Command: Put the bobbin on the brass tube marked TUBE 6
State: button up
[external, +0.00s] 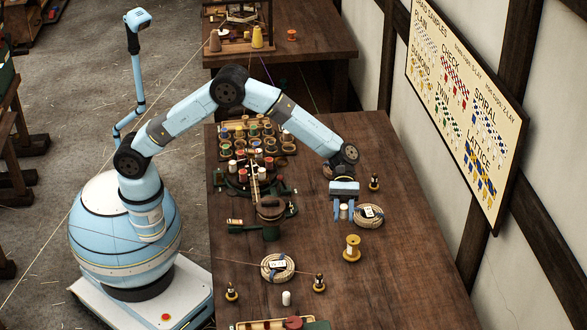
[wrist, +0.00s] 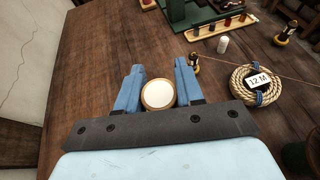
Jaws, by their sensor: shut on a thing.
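My gripper (external: 343,210) is near the right side of the long table, its fingers pointing down. A pale bobbin (external: 343,212) is between the fingers, held. In the wrist view, the held bobbin (wrist: 158,94) shows a white round end with a tan rim between the two blue fingers (wrist: 157,88). Small upright brass-and-dark pieces stand on the table: one (external: 374,181) beyond my gripper, one (external: 319,282) towards the front, one (external: 231,291) at the front left. I cannot read TUBE 6 on any of them.
Another coil (external: 278,267), tagged 12 M in the wrist view, has a taut line nearby. A bobbin rack (external: 286,151) and green machine (external: 265,232) stand left.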

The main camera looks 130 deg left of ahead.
send_over(354, 243)
notch_tip(354, 243, down, 5)
jog(key=shift+d+f, duration=0.15)
jog(key=shift+f, duration=1.5)
jog(key=shift+f, duration=0.1)
jog(key=o, duration=1)
jog(key=v, duration=1.2)
